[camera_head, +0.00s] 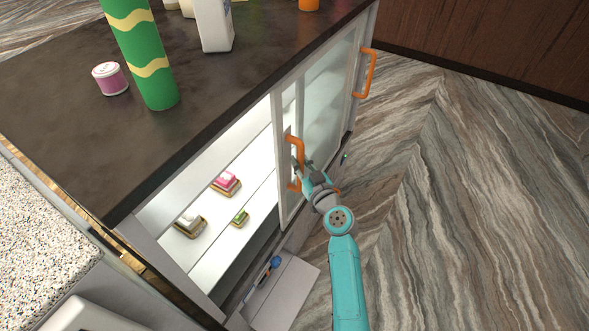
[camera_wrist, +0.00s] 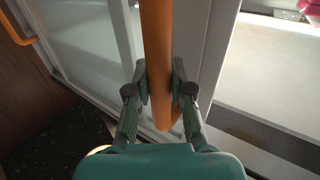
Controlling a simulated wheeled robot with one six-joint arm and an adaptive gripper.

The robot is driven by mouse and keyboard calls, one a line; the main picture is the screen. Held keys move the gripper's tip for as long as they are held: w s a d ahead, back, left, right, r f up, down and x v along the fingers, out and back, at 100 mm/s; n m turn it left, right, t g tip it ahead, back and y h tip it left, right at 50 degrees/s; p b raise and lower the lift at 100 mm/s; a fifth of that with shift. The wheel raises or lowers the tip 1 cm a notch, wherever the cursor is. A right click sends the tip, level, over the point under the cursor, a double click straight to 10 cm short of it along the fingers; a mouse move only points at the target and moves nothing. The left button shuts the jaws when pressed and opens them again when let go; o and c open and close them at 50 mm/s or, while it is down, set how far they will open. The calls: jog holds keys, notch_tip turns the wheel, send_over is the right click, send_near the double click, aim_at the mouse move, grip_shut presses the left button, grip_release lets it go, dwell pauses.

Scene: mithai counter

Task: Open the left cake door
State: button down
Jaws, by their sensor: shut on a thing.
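The left cake door (camera_head: 284,180) is a glass sliding panel in a light frame on the front of the counter case. It stands slid to the right, and the left part of the case is uncovered. Its orange handle (camera_head: 300,150) is upright and also shows in the wrist view (camera_wrist: 157,60). My gripper (camera_head: 299,170) is at the lower part of this handle, its fingers (camera_wrist: 160,85) on both sides of the bar, shut on it. The gripper hides part of the handle in the head view.
A second orange handle (camera_head: 367,73) is on the door at the far right. Cakes (camera_head: 226,183) sit on the lit shelf. A green patterned canister (camera_head: 139,50), a pink jar (camera_head: 110,78) and a white carton (camera_head: 214,25) stand on the dark countertop. The floor (camera_head: 470,200) at right is clear.

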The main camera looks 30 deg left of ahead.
jog(key=shift+w, duration=0.1)
jog(key=c, duration=1)
grip_release()
jog(key=shift+d, duration=0.1)
jog(key=v, duration=1.2)
